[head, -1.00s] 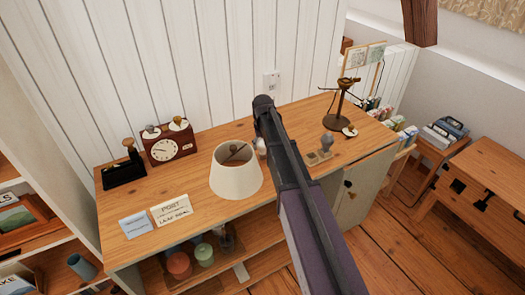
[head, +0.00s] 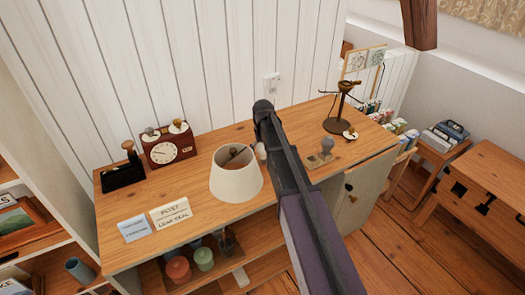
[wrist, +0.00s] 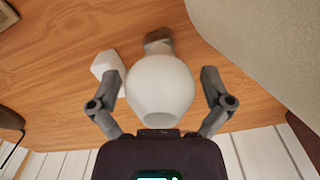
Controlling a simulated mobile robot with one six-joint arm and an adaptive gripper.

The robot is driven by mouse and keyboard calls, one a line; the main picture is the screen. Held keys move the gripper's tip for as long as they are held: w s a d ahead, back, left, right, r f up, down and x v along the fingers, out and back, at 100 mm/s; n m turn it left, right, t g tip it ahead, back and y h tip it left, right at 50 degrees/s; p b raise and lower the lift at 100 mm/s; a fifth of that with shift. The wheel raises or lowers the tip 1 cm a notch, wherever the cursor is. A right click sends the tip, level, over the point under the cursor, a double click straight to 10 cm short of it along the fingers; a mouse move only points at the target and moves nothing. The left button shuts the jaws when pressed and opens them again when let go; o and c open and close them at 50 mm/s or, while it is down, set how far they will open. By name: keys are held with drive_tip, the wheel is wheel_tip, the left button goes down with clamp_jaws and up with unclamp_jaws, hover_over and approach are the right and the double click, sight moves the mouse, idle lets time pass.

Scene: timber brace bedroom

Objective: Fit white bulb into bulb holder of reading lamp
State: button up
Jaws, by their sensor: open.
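A white round bulb (wrist: 160,88) lies between the two fingers of my gripper (wrist: 162,80) in the wrist view, its brownish cap end pointing away from my palm. The fingers are open, with a gap on both sides of the bulb. In the head view my arm hides my fingers and most of the bulb's area; a small white piece (head: 261,150) shows beside the arm. A dark bronze stand (head: 341,108) with a round base, seemingly the reading lamp, stands at the right of the wooden top.
A cream lampshade (head: 236,180) stands left of my arm and close to the fingers in the wrist view (wrist: 270,45). A white blocky thing (wrist: 106,64) is beside the bulb. A grey bulb (head: 327,144) stands on a small wooden piece. A clock (head: 171,150) and cards are left.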

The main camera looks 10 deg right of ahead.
drive_tip(key=shift+r, duration=0.15)
wheel_tip(320, 180, up, 12)
drive_tip(key=p, duration=1.2)
idle(0.9)
drive_tip(key=s, duration=2.5)
drive_tip(key=shift+a+m, duration=0.15)
drive_tip(key=shift+m, duration=0.15)
drive_tip(key=w+r+m+p, duration=0.2)
drive_tip(key=w+m, duration=0.3)
drive_tip(key=w, duration=2)
drive_tip(key=shift+a, duration=0.15)
